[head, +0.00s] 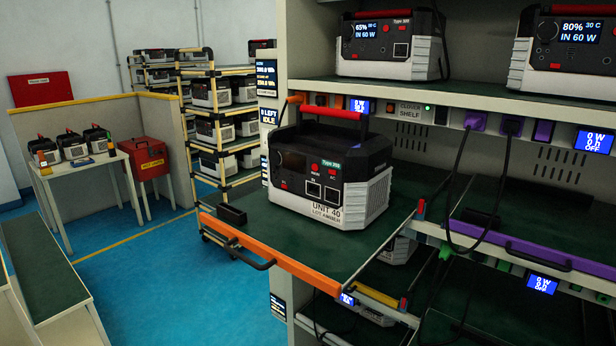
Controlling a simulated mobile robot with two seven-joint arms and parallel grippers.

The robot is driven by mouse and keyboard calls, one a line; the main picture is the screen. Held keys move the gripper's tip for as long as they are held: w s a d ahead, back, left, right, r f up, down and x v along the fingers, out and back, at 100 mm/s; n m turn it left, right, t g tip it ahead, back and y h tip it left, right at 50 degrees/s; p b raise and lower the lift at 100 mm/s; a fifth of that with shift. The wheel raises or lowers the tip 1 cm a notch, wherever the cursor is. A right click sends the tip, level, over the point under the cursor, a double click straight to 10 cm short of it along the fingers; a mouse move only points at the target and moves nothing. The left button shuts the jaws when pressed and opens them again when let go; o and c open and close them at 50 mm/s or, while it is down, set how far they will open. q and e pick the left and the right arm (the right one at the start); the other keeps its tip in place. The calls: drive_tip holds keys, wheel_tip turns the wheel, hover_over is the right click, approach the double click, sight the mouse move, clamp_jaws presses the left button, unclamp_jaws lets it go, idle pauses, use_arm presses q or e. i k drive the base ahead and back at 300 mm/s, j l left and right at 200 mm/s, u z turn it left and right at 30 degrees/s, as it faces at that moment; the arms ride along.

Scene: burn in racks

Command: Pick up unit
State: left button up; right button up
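The unit (334,172), a black and grey power station labelled "UNIT 40 LOT AMBER", stands upright on a pulled-out green shelf (360,245) with an orange front edge and dark handle. Its red-topped carry handle is raised, and its display is dark. Neither of my grippers shows in the head view, and nothing is touching the unit. A small black block (231,214) sits at the shelf's left front corner.
Two lit units stand on the shelf above, one reading 65% (390,45) and one 80% (570,42). A black cable (460,190) hangs at the right. A wheeled rack (215,130) and a white table (75,170) stand at the back left. Blue floor is open at the left.

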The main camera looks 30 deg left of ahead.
sight(349, 189)
drive_tip(key=k+j, duration=0.1)
drive_tip(key=j, duration=0.75)
drive_tip(key=k+j+z, duration=0.1)
drive_tip(key=j, duration=0.35)
drive_tip(key=k+j, duration=0.15)
drive_tip(key=j, duration=0.25)
drive_tip(key=k+j, duration=0.1)
drive_tip(key=j, duration=0.35)
drive_tip(key=z, duration=0.05)
